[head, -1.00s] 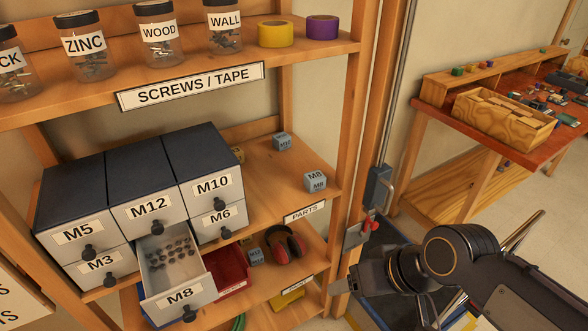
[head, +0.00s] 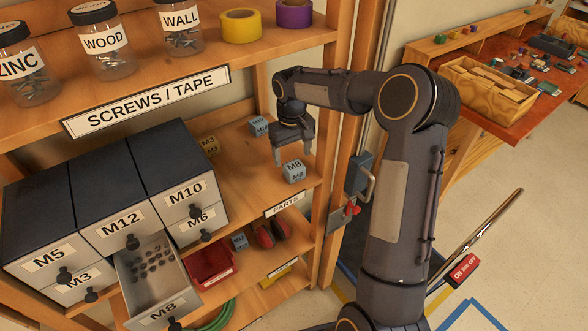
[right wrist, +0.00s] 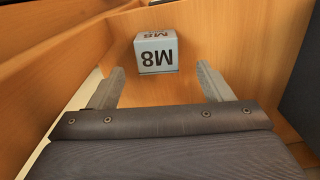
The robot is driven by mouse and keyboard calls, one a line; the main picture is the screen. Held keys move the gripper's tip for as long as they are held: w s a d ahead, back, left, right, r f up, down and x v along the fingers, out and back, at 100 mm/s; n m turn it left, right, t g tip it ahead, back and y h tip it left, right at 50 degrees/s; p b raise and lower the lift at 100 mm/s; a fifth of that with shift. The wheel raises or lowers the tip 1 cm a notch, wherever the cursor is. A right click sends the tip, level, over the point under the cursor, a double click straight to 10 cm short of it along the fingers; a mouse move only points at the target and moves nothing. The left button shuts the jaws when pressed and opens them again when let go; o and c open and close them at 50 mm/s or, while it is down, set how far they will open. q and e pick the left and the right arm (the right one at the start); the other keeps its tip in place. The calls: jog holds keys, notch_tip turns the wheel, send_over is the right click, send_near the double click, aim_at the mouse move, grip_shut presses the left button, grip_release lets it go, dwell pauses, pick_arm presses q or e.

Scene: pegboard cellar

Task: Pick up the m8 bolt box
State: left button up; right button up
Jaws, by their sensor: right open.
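The M8 bolt box (head: 294,172) is a small grey-blue cube marked M8. It rests on the middle shelf (head: 240,178) near its right front edge. In the right wrist view the M8 box (right wrist: 156,52) lies beyond the fingertips, roughly between their lines and a little left of centre. My right gripper (head: 292,158) is above and just behind the box in the head view, pointing down. In the right wrist view the gripper (right wrist: 160,78) is open, with nothing between its fingers. My left gripper is not in view.
The screws and tape shelf (head: 200,62) is above. A wooden post (head: 345,150) stands at right.

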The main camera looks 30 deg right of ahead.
aim_at(294, 165)
jog(key=f, duration=0.2)
jog(key=f+p, duration=0.1)
jog(key=f, duration=0.3)
jog(key=shift+s+d, duration=0.15)
jog(key=shift+s, duration=0.1)
jog(key=c, duration=1.2)
jog(key=shift+r, duration=0.1)
